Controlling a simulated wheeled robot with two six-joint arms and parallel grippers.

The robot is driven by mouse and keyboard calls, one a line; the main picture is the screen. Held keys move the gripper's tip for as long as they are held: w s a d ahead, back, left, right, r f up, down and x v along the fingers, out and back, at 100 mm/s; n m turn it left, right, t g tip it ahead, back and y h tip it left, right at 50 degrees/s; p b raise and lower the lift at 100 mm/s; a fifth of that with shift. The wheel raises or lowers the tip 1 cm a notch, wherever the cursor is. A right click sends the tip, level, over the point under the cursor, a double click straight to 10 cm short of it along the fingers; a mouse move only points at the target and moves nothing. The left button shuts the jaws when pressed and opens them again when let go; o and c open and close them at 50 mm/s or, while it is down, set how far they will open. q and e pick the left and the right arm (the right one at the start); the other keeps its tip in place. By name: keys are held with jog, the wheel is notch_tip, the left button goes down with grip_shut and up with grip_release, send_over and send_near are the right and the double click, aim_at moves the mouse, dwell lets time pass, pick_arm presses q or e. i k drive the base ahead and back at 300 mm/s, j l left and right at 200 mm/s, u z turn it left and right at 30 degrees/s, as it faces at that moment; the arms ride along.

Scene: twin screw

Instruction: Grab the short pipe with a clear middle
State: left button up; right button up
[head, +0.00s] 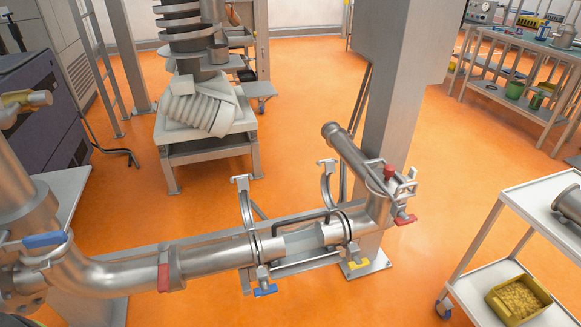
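A metal cylindrical piece (570,204) lies on the top shelf of the white cart (535,200) and is cut off by the right edge. It may be the short pipe, but no clear middle shows on it. A steel pipe line (215,258) runs across the foreground. It has a gap between its left pipe end and the right pipe end (333,233). Two open hinged clamps, the left clamp (247,215) and the right clamp (328,185), stand at the two ends of the gap. Neither of my grippers is in view.
A yellow bin (518,298) sits on the cart's lower shelf. A grey column (393,110) stands behind the pipe line. A screw-shaped machine (190,85) stands at the back left and a workbench (530,60) at the back right. Orange floor (450,180) is clear between column and cart.

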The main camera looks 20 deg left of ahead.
aim_at(274, 245)
jog(key=i+l+u, duration=0.1)
jog(key=i+u, duration=0.3)
jog(key=i+l+u, duration=0.4)
jog(key=i, duration=0.2)
jog(key=i+j, duration=0.15)
jog(key=j, duration=0.2)
jog(key=l+u, duration=0.25)
jog(key=u, duration=0.25)
jog(key=l+u, duration=0.25)
jog(key=u, duration=0.2)
jog(key=l+u, duration=0.25)
jog(key=u, duration=0.25)
